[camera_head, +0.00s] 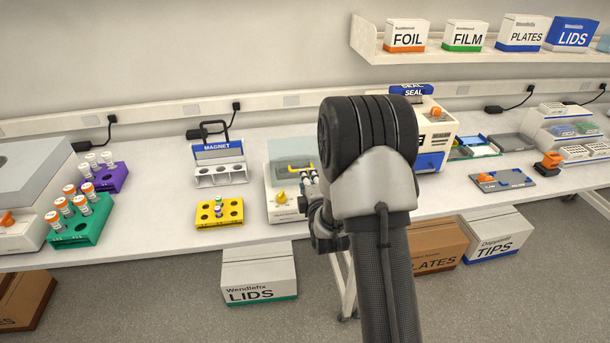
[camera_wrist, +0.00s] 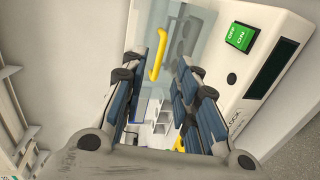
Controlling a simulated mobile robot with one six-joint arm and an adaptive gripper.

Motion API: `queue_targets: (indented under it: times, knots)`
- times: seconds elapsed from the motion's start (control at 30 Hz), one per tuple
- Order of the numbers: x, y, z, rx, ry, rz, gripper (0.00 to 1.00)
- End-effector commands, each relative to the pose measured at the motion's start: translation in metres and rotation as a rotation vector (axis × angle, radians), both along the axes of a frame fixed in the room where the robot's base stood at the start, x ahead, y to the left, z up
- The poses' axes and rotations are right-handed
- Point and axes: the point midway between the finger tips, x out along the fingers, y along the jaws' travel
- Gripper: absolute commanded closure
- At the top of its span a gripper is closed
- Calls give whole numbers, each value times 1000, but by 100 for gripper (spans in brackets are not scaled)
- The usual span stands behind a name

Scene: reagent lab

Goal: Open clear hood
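The clear hood (camera_wrist: 183,22) is a see-through panel on a white benchtop device (camera_head: 284,212), with a yellow bar handle (camera_wrist: 158,55). In the head view the handle (camera_head: 294,166) shows at the middle of the bench, left of my arm. The hood looks down over the device, though my arm hides its right part. My gripper (camera_wrist: 170,72) is open, with nothing between its fingers. Its fingertips point at the handle, near it. I cannot tell whether they touch.
A sealer (camera_head: 439,130) stands behind my arm to the right. Bare bench lies between the racks.

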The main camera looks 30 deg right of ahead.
Motion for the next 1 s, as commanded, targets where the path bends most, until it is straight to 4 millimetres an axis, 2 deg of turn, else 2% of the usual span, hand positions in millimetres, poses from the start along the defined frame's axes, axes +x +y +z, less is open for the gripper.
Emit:
queue_targets:
  times: [0.1, 0.33, 0.7, 1.0]
  knots:
    - [22, -6, -6, 0, -1, 0, 72]
    - [47, -13, -11, 0, 1, 1, 72]
    - [52, -14, -12, 0, 1, 0, 72]
    - [51, -14, -12, 0, 0, 0, 92]
